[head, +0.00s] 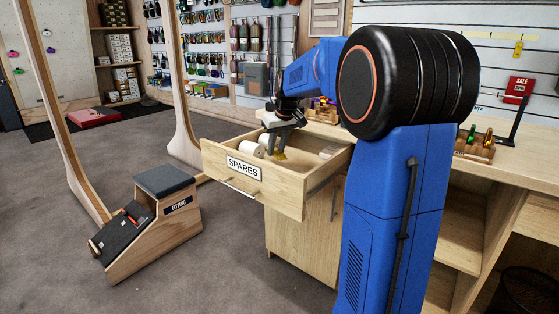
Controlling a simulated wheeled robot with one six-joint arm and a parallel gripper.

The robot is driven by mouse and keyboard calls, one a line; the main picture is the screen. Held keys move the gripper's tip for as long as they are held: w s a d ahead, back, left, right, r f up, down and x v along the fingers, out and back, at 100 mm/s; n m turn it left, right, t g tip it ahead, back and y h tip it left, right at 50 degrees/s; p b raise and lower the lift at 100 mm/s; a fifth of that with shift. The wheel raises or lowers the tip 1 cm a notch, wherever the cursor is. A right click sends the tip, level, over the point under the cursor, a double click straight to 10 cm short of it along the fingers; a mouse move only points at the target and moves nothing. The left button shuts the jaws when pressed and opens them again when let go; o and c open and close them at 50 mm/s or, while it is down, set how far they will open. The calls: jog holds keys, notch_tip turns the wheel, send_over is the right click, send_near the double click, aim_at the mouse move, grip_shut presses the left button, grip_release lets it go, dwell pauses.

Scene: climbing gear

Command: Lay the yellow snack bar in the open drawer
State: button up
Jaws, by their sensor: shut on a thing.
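The open drawer (285,189) is light wood with a "SPARES" label on its front and is pulled out from the cabinet under the counter. My gripper (278,149) points down into the drawer from above. It is shut on the yellow snack bar (280,156), of which only a small yellow part shows below the fingers. The bar is at about the level of the drawer's rim or inside it; I cannot tell whether it touches the drawer bottom.
White rolls (252,149) lie in the drawer left of my gripper, and another pale item (328,152) lies at its right. The counter (500,168) holds a wooden rack (474,149). A fitting stool (150,222) stands on the floor at left.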

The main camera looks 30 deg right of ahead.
jog(key=shift+f, duration=2.45)
jog(key=o, duration=1)
jog(key=shift+f, duration=0.1)
jog(key=shift+o, duration=0.2)
jog(key=v, duration=1.1)
jog(key=shift+s+d+r, duration=0.1)
jog(key=shift+s+r, duration=0.05)
jog(key=shift+r, duration=0.1)
jog(key=shift+s+r, duration=0.15)
jog(key=shift+r, duration=0.2)
